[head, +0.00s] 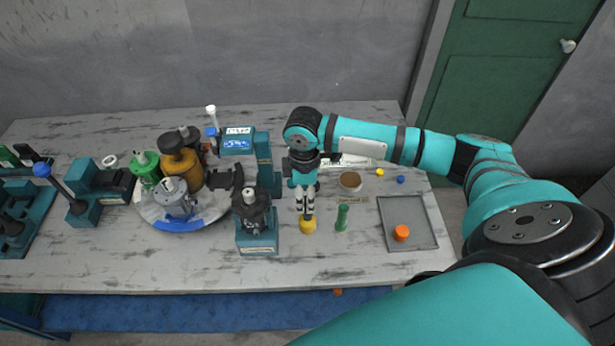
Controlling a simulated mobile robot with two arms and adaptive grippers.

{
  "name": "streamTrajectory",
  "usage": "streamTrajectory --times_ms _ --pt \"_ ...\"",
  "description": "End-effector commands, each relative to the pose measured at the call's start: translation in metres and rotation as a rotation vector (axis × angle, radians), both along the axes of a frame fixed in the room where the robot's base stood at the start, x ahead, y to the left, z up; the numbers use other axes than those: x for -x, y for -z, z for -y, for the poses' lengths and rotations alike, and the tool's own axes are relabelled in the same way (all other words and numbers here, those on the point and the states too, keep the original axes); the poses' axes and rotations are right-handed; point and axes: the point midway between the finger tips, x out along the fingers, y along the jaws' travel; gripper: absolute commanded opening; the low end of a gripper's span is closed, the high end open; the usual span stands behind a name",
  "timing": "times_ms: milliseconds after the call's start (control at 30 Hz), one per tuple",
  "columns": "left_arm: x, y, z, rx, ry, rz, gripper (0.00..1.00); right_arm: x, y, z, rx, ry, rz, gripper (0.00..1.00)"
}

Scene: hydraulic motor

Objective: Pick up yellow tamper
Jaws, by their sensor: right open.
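The yellow tamper (308,226) stands on the table near its front edge, right of the teal press. Its wide yellow base shows; its upper part is hidden by or between my fingers. My right gripper (306,207) points down directly over it, with its open fingers close around or just above the tamper's top. I cannot tell whether they touch it. My left gripper is not in view.
A green tamper (342,218) stands close on the right. A grey tray (422,213) holds an orange piece (401,233). The teal press (257,240) stands close on the left, beside a round turntable (154,216) with several motor parts. A brown disc (350,180) lies behind.

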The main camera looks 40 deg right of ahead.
Motion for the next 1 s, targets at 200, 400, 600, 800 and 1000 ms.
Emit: streamTrajectory --times_ms 200,400,600,800,1000 --pt "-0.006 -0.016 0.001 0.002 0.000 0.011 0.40 0.009 0.024 0.003 0.002 -0.001 -0.007 0.53" --pt "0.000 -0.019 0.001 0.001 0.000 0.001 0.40 0.009 0.049 0.003 0.001 -0.001 -0.002 0.53" --pt "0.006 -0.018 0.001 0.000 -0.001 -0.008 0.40 0.009 0.053 0.003 0.002 -0.001 -0.001 0.53" --pt "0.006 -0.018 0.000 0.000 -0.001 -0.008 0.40 0.009 0.052 0.003 0.001 -0.001 -0.001 0.34" --pt "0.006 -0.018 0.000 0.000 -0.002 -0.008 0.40 0.009 0.052 0.003 0.001 -0.001 -0.001 0.08"
